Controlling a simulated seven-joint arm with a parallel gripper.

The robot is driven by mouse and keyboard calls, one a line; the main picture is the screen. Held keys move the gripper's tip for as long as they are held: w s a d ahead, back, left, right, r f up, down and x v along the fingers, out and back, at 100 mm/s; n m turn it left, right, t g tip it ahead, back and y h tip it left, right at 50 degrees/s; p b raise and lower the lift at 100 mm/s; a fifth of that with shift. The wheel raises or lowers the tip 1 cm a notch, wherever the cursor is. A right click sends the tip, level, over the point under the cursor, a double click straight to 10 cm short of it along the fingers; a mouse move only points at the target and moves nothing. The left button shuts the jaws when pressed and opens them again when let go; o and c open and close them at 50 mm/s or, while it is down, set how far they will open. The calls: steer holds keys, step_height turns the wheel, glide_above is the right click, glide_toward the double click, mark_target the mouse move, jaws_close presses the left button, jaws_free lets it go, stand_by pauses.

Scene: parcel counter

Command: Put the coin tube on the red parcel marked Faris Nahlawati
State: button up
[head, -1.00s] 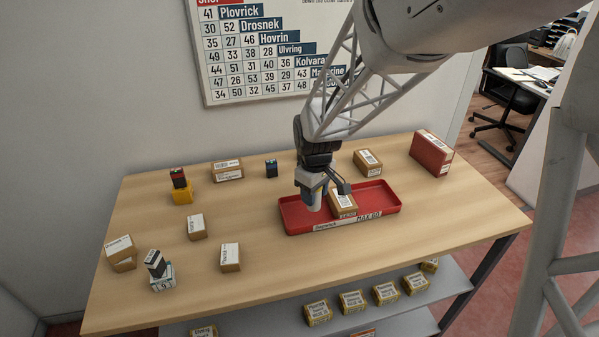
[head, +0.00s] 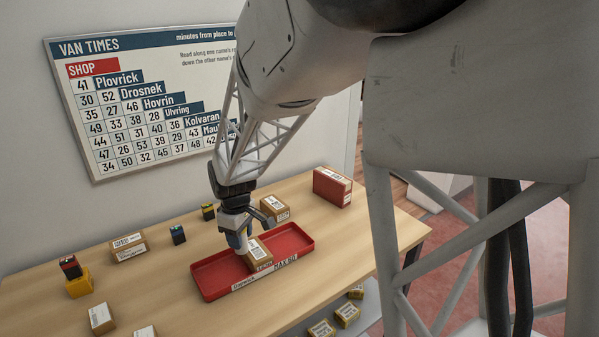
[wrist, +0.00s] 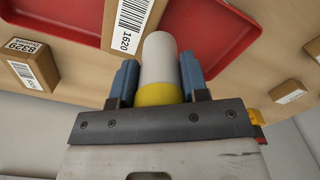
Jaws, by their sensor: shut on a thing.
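My gripper (wrist: 160,75) is shut on the coin tube (wrist: 161,62), a white cylinder with a yellow end, held between two blue fingers in the wrist view. In the head view my gripper (head: 240,242) is over the red tray, close to the brown parcel in it; the tube is hard to make out there. A red parcel (head: 333,187) with a white label stands at the back right of the table, apart from my gripper. The name on its label is too small to read.
The red tray (head: 214,286) holds a brown labelled parcel (head: 258,254). Another brown parcel (head: 274,208) stands behind the tray, towards the red parcel. Small boxes and a yellow block (head: 79,287) stand at the left. The right front of the table is clear.

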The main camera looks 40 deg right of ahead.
steer(key=d+r, duration=0.3)
steer(key=d, duration=0.7)
steer(key=d+r, duration=0.3)
steer(key=d, duration=0.8)
steer(key=d+r+n, duration=0.1)
steer(key=d+r, duration=0.2)
steer(key=d, duration=0.8)
steer(key=shift+s+d, duration=0.25)
steer(key=shift+s, duration=0.2)
glide_above(333, 175)
steer(key=shift+w+f, duration=0.1)
steer(key=shift+f, duration=0.7)
steer(key=shift+f, duration=1.75)
steer(key=shift+f, duration=0.1)
